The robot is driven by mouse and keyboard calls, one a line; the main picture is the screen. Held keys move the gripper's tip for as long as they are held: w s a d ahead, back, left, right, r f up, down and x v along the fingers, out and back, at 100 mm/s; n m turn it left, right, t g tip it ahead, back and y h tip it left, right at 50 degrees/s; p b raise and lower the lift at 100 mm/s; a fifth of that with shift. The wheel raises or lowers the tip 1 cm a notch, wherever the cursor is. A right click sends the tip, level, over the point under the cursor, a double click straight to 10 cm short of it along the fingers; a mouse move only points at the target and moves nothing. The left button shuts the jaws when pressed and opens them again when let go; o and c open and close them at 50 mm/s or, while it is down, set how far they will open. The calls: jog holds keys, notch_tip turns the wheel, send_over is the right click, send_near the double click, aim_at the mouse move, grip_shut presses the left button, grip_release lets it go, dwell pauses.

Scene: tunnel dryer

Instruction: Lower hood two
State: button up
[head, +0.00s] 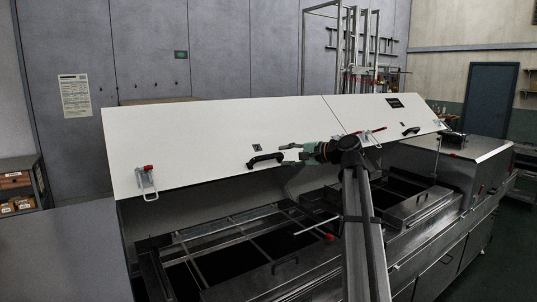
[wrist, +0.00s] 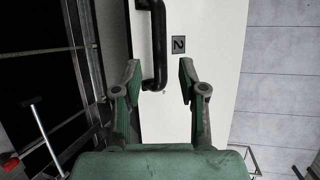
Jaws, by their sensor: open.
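Hood two (head: 200,145) is the white panel on the left in the head view, standing raised and tilted over the dryer. A "2" label (wrist: 179,45) marks it in the wrist view. Its black bar handle (head: 265,160) is near its lower edge; it also shows in the wrist view (wrist: 160,45). My gripper (head: 285,155) is at the handle's right end. In the wrist view my gripper (wrist: 160,75) is open, with the handle's near end between the fingers in the picture, closer to the left finger. Contact cannot be told.
A red-tipped latch (head: 147,178) hangs at hood two's left corner. A second raised white hood (head: 380,115) adjoins on the right, with its own handle (head: 411,131). Below lie open metal frames (head: 240,238) and a metal lid with a handle (head: 285,265).

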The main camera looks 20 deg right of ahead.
aim_at(271, 157)
jog(key=p+x, duration=0.2)
jog(key=x, duration=0.6)
grip_shut()
